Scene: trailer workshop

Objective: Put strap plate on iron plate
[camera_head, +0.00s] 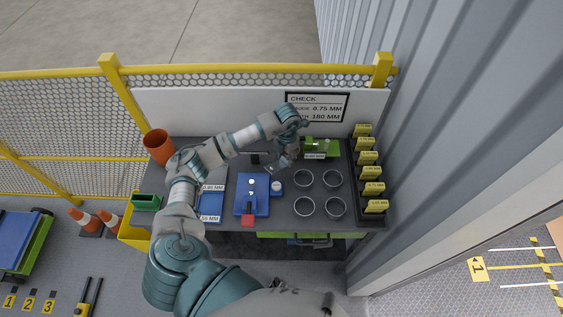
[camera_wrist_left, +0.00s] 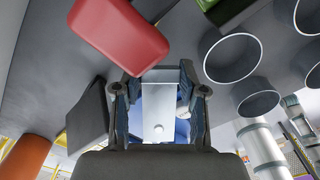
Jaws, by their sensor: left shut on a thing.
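My left gripper (camera_head: 284,159) is above the middle of the dark bench. In the left wrist view, its two fingers (camera_wrist_left: 158,105) are shut on a flat grey metal plate with a small round hole or stud, the strap plate (camera_wrist_left: 158,88). The plate also shows as a small grey piece under the gripper in the head view (camera_head: 279,166). It appears held above the bench, behind the blue fixture. I cannot tell which thing is the iron plate. My right gripper is not in view.
A blue fixture (camera_head: 241,206) with a red block (camera_head: 248,220) stands at the front middle. Several round rings (camera_head: 304,178) are right of it. A green block (camera_head: 321,145) is behind them, and a black rack (camera_head: 352,190) with yellow labels lines the right edge. An orange cup (camera_head: 157,146) stands back left.

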